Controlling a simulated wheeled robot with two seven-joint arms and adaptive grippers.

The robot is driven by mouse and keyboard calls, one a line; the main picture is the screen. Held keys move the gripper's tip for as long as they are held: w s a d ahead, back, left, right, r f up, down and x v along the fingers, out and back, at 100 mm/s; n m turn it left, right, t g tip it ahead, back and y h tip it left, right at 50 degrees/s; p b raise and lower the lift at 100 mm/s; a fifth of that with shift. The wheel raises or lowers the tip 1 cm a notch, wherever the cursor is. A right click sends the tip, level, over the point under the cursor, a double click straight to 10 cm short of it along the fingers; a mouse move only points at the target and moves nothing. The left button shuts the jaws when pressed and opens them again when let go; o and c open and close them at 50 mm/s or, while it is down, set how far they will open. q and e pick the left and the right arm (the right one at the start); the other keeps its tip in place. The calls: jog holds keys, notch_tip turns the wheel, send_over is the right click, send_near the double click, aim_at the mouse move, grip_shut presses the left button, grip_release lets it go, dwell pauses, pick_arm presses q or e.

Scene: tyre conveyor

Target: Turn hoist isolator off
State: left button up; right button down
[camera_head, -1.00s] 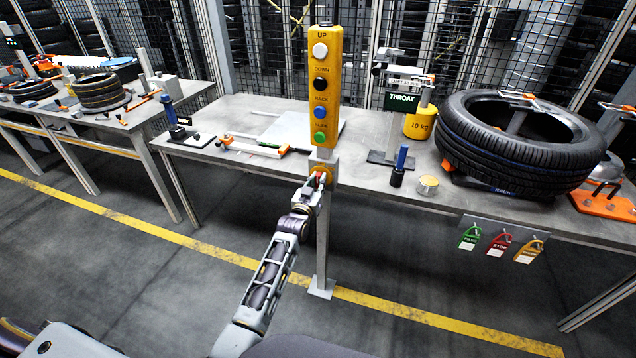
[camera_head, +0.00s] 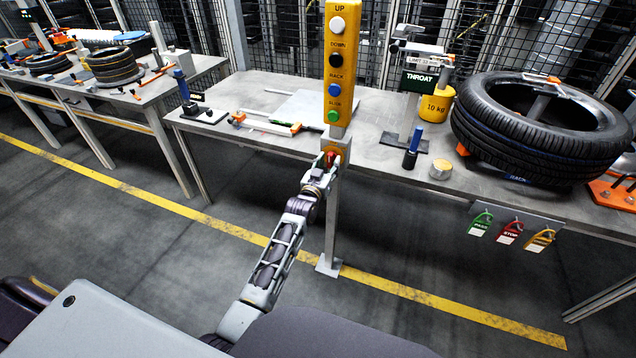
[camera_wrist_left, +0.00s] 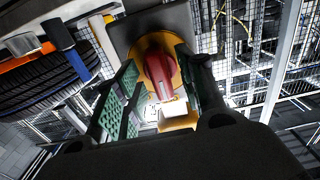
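The hoist isolator is a red knob (camera_head: 331,159) on a yellow base, mounted on a grey post below the yellow hoist pendant (camera_head: 339,65). The pendant carries white, black, blue and green buttons. My left gripper (camera_head: 327,167) is at the isolator, its arm reaching up from below. In the left wrist view, the red knob (camera_wrist_left: 162,74) lies between the two green-padded fingers of my left gripper (camera_wrist_left: 163,95). Yellow base shows beside the knob, and the fingers look apart from it. My right gripper is not in view.
A grey workbench (camera_head: 265,95) stands behind the post. It holds a large tyre (camera_head: 540,130), a yellow 10 kg weight (camera_head: 436,105) and a blue-handled tool (camera_head: 413,145). Green, red and orange tags (camera_head: 509,232) hang at its front edge. The floor around the post is clear.

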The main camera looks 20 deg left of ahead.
pick_arm(q)
jog(key=s, duration=1)
jog(key=shift+s+a, duration=0.15)
jog(key=shift+s, duration=0.15)
dwell(0.6)
